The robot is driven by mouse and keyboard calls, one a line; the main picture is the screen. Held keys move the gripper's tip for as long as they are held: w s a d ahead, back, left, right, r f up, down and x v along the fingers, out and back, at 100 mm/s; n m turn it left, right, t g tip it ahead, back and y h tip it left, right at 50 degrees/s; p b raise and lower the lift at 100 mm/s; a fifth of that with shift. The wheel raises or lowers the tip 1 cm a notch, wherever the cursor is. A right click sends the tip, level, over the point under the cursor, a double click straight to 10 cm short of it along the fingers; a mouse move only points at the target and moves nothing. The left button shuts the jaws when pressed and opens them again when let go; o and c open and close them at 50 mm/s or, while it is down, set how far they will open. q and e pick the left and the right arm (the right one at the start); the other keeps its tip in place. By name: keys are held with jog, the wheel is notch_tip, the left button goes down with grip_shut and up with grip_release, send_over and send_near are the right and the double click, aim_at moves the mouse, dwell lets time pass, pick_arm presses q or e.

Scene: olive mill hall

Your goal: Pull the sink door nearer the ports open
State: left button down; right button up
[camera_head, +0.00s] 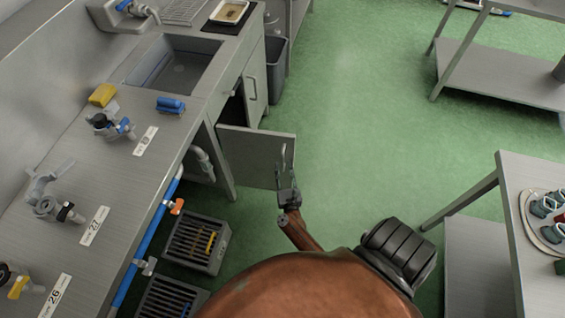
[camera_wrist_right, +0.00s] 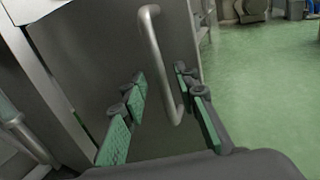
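The sink door nearer the ports (camera_head: 250,158) is a grey panel below the sink counter. It stands swung out from the cabinet, with a dark opening (camera_head: 232,108) beside it. Its bar handle (camera_head: 283,160) is upright on the door's outer end. My right gripper (camera_head: 287,185) is at this handle. In the right wrist view the handle (camera_wrist_right: 160,60) passes between the green-padded fingers of my gripper (camera_wrist_right: 162,92), which are apart, with the bar closer to the right finger. Firm contact does not show. My left gripper is not in view.
The other sink door (camera_head: 255,82) looks closed, with a grey bin (camera_head: 276,70) beyond it. Grey crates (camera_head: 197,243) lie under the port counter (camera_head: 120,185), near pipes. A steel table (camera_head: 510,215) stands at right. Green floor right of the door is clear.

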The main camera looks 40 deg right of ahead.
jog(key=v, duration=0.8)
jog(key=shift+s+a, duration=0.25)
jog(key=shift+s, duration=0.05)
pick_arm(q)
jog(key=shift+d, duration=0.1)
